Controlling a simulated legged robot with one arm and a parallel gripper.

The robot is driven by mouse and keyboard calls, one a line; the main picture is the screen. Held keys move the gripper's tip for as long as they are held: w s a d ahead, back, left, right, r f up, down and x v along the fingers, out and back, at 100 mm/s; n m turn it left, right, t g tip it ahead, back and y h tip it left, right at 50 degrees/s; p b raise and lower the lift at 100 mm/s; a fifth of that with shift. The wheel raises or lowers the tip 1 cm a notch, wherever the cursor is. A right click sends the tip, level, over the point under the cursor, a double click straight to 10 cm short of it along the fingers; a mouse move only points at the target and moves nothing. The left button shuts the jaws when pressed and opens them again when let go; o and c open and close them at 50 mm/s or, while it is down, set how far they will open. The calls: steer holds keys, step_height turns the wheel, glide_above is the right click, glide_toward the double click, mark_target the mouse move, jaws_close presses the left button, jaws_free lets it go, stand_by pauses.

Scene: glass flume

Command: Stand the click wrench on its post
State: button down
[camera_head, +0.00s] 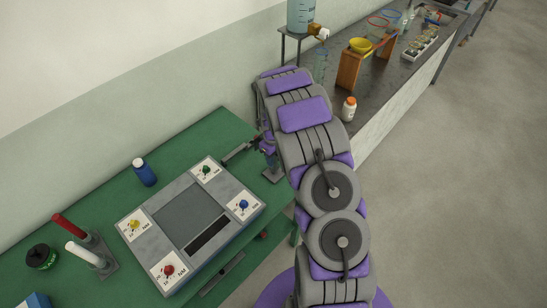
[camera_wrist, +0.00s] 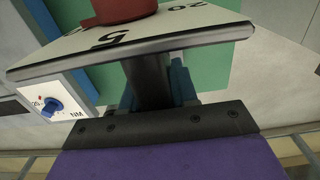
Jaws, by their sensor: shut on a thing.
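My gripper (camera_head: 266,145) is shut on a dark, bar-like tool, seemingly the click wrench (camera_head: 238,153), above the right back edge of the green table. The tool points left toward the green dial and looks nearly level. In the wrist view a dark shaft (camera_wrist: 150,82) stands at the jaws, and a pale plate with a red knob (camera_wrist: 125,12) and numbers fills the top. The fingertips are mostly hidden. A small grey base (camera_head: 272,175) shows beside the arm at the table edge; I cannot tell whether it is the post.
A grey panel (camera_head: 232,231) with yellow, green, blue and red dials lies on the green table (camera_head: 105,187). A blue bottle (camera_head: 144,172), red and white handles (camera_head: 77,252) and a black jar (camera_head: 41,257) stand left. A dark bar (camera_head: 222,273) lies in front. A bench with glassware is behind.

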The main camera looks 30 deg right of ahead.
steer(key=shift+f+b, duration=0.3)
steer(key=shift+f, duration=0.7)
steer(key=c, duration=0.8)
jaws_free()
